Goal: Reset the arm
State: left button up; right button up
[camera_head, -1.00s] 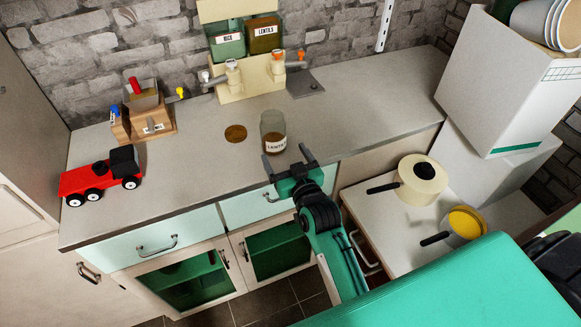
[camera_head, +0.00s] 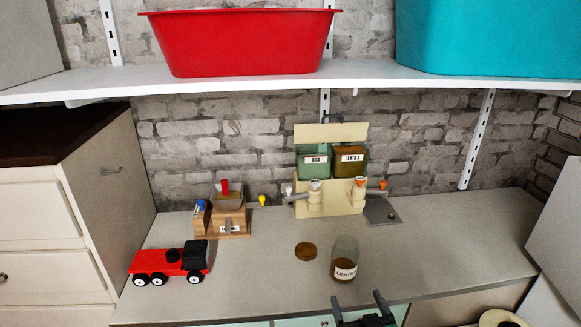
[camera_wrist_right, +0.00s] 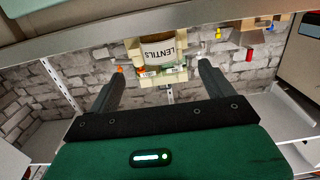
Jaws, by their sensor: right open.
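My right gripper (camera_head: 361,307) shows at the bottom edge of the head view, just in front of the counter's front edge. Its two fingers are apart with nothing between them. In the right wrist view my right gripper (camera_wrist_right: 160,85) is open too, and the lentils jar (camera_wrist_right: 158,48) shows beyond the fingertips, apart from them. In the head view the glass lentils jar (camera_head: 345,262) stands upright on the counter, a little beyond the gripper. My left gripper is not in view.
A round brown lid (camera_head: 306,251) lies left of the jar on the counter (camera_head: 270,282). A red toy truck (camera_head: 170,263), a wooden grinder (camera_head: 228,214) and a dispenser (camera_head: 329,196) stand on it. A shelf (camera_head: 370,80) above holds a red tub (camera_head: 240,42) and a teal tub (camera_head: 490,38).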

jog(key=s+d+f+g, duration=0.1)
jog(key=s+f+g, duration=0.35)
jog(key=s, duration=0.45)
jog(key=s+d+f+n+g, duration=0.1)
jog(key=s+f+g, duration=0.2)
jog(key=s+g, duration=0.35)
jog(key=s+d+f+g, duration=0.1)
jog(key=s+f+g, duration=0.25)
jog(key=s, duration=0.75)
notch_tip(320, 180, down, 30)
jog(key=f, duration=0.1)
jog(key=s+d+f+g, duration=0.1)
jog(key=s+d+f, duration=0.1)
jog(key=s+f, duration=0.7)
jog(key=s+d+f+g+h, duration=0.1)
jog(key=s+f, duration=0.9)
jog(key=f, duration=0.1)
jog(key=shift+s+d+n, duration=0.25)
jog(key=shift+d+n, duration=0.15)
